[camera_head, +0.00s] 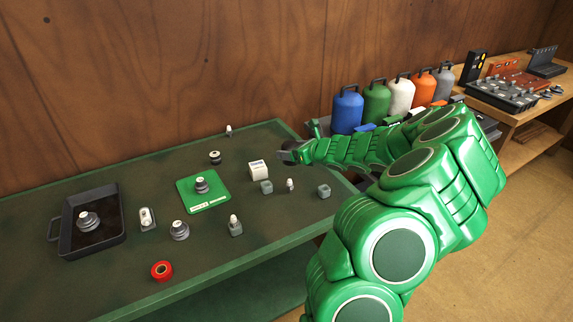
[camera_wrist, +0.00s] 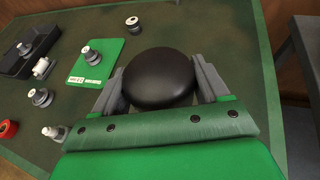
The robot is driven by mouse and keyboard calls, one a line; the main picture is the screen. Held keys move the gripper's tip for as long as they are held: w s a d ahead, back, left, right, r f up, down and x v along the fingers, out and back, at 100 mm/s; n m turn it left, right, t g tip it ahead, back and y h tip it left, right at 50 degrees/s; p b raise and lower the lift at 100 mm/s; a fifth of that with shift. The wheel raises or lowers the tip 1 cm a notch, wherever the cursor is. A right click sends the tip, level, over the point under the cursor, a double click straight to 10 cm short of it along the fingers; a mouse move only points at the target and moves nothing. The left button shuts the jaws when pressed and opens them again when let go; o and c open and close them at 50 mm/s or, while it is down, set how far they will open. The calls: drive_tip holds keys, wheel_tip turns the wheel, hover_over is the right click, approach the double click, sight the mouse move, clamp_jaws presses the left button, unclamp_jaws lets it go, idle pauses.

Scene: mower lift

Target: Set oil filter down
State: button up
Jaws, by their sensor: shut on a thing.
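My gripper (camera_wrist: 160,92) is shut on a round black object, which I take to be the oil filter (camera_wrist: 158,76), with one grey finger on each side of it. In the head view my gripper (camera_head: 292,152) is over the right back part of the green workbench (camera_head: 262,291), behind the white box. The filter shows there only as a small dark shape at the gripper's end. It appears held above the bench top; the exact gap cannot be told. My gripper hides the filter's underside.
A green mat (camera_head: 208,205) with a part on it lies mid-bench, left of my gripper. A black tray (camera_head: 120,240) stands at the left. A white box (camera_head: 258,170), grey blocks (camera_head: 324,191) and a red roll (camera_head: 162,271) are around. Several coloured canisters (camera_head: 347,112) stand behind right.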

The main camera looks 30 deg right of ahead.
drive_tip(key=w+d+f, duration=0.1)
drive_tip(key=w+f, duration=0.1)
drive_tip(key=w, duration=0.1)
drive_tip(key=w+d+f, duration=0.2)
drive_tip(key=w+f, duration=0.1)
drive_tip(key=w, duration=0.1)
drive_tip(key=w+d+f, duration=0.1)
drive_tip(key=w+f, duration=0.2)
drive_tip(key=w, duration=0.1)
drive_tip(key=shift+w+d, duration=0.1)
drive_tip(key=shift+d, duration=0.2)
drive_tip(key=shift+w+d+f, duration=0.25)
drive_tip(key=shift+w+f, duration=0.45)
drive_tip(key=shift+f, duration=0.3)
drive_tip(key=shift+w+f, duration=0.1)
drive_tip(key=shift+f, duration=1.35)
drive_tip(key=shift+f, duration=0.1)
drive_tip(key=o, duration=1.3)
drive_tip(key=shift+c, duration=0.2)
